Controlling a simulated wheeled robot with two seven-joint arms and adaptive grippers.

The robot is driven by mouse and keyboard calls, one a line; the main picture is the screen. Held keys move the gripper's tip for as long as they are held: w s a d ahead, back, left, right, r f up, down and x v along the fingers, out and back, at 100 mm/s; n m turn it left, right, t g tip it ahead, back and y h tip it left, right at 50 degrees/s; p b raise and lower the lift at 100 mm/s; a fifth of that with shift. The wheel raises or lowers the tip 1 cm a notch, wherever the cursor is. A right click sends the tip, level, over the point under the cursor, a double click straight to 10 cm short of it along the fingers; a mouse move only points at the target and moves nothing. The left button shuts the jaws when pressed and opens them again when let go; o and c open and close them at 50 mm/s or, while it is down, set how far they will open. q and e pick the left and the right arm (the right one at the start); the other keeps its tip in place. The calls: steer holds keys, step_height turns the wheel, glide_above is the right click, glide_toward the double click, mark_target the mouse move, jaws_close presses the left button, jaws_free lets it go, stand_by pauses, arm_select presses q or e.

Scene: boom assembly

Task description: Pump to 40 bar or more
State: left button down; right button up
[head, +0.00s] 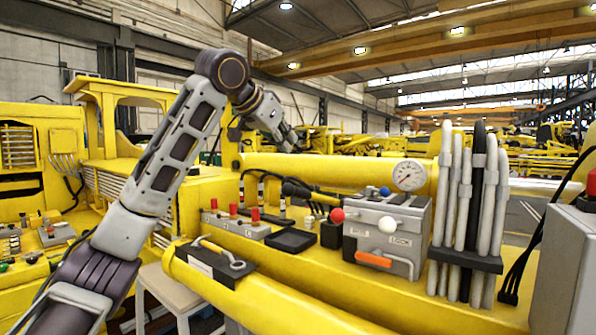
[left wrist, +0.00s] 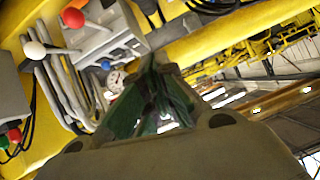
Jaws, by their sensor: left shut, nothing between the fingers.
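A grey control box (head: 388,235) stands on the yellow boom with a red ball knob (head: 337,215), a white ball knob (head: 387,224) and a small blue knob (head: 385,191). A round white pressure gauge (head: 408,175) is behind it; its reading is too small to tell. My left gripper (head: 292,142) is raised behind and left of the box, apart from it. In the left wrist view its dark fingers (left wrist: 155,105) are shut and empty, with the red knob (left wrist: 72,17), white knob (left wrist: 34,50) and gauge (left wrist: 115,80) beyond. My right gripper is out of view.
Thick grey and black hoses (head: 470,205) hang right of the box. A grey cabinet (head: 567,270) stands at the right edge. Air above the box looks clear.

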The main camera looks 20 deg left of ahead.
arm_select(q)
steer(key=shift+w, duration=0.7)
steer(key=p, duration=0.3)
glide_above(299, 188)
steer(key=w+d, duration=0.1)
step_height(299, 188, down, 5)
steer(key=shift+a+f, duration=0.1)
steer(key=shift+f, duration=0.55)
steer(key=shift+s+a+f, duration=0.15)
steer(key=shift+a+f, duration=0.05)
steer(key=shift+f, duration=0.2)
steer(key=shift+s+a+f, duration=0.1)
steer(key=shift+a+f, duration=0.05)
steer(key=shift+f, duration=0.25)
steer(key=shift+s+a+f, duration=0.1)
steer(key=shift+f, duration=0.45)
steer(key=shift+f, duration=0.15)
